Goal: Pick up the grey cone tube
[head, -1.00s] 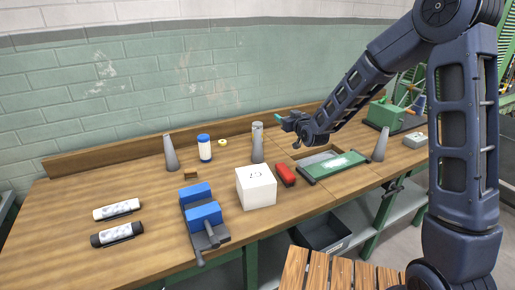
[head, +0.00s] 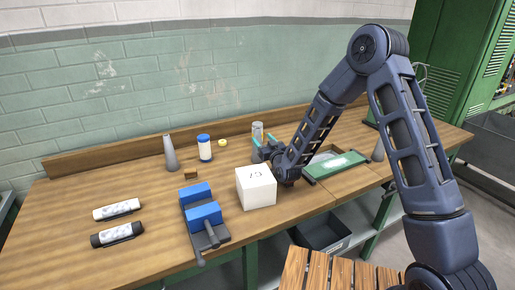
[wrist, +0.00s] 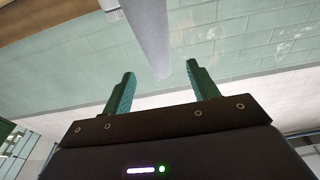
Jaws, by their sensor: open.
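My gripper (head: 264,142) is open, its two teal fingers raised around the middle of the bench. In the wrist view a tall smooth grey cone tube (wrist: 148,28) appears inverted, its narrow end between the open fingers (wrist: 160,76). No contact with either finger is clear. In the head view my gripper and wrist hide most of this middle cone. Another grey cone (head: 171,154) stands upright at the left back. A third grey cone (head: 378,151) at the right is partly hidden by my arm.
A white box (head: 256,188) stands just in front of my gripper. A blue vise (head: 204,214) and a blue-capped bottle (head: 205,149) are left of it. A grey can (head: 257,130) is behind the fingers. A green tray-like board (head: 340,164) lies to the right.

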